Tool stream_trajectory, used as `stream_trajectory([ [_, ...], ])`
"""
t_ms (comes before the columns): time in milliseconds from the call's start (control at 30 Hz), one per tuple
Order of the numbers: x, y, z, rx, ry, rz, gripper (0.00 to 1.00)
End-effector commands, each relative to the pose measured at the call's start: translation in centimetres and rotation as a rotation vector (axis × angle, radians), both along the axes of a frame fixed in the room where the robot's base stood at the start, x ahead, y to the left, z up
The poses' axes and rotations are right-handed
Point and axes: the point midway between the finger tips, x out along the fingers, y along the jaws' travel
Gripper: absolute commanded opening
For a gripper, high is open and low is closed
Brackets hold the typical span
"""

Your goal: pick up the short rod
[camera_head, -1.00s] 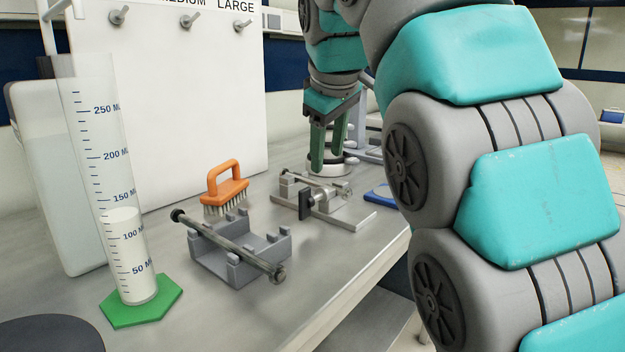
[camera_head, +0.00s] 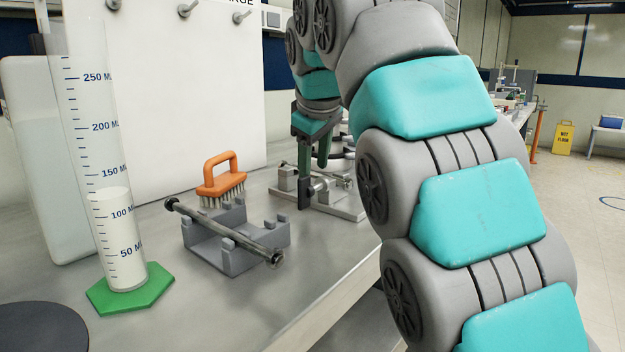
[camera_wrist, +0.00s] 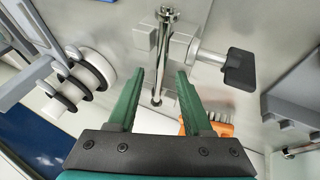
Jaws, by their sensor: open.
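The short rod (camera_wrist: 163,45) is a shiny metal bar resting on a small metal fixture (camera_wrist: 180,48). In the wrist view it runs up the picture, with its near end between my fingers. My gripper (camera_wrist: 158,75) is open, with one green finger on each side of the rod and no visible contact. In the head view my gripper (camera_head: 313,182) is down at the fixture (camera_head: 345,204) at the back of the bench. It hides much of the rod there. A longer rod (camera_head: 222,232) lies across a grey cradle (camera_head: 236,262) nearer the camera.
An orange brush (camera_head: 222,184) stands behind the cradle. A measuring cylinder (camera_head: 118,235) on a green base stands at the left. A black knob (camera_wrist: 239,67) sticks out from the fixture. White and black rings (camera_wrist: 92,72) stand left of my gripper.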

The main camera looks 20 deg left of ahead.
Motion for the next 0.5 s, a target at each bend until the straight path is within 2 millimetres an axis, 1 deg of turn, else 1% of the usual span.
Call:
stream_trajectory([
  [267,0.14,0.06,-0.21,0.001,-0.001,0.0,0.5],
  [500,0.12,0.05,-0.22,0.001,0.0,0.0,0.23],
])
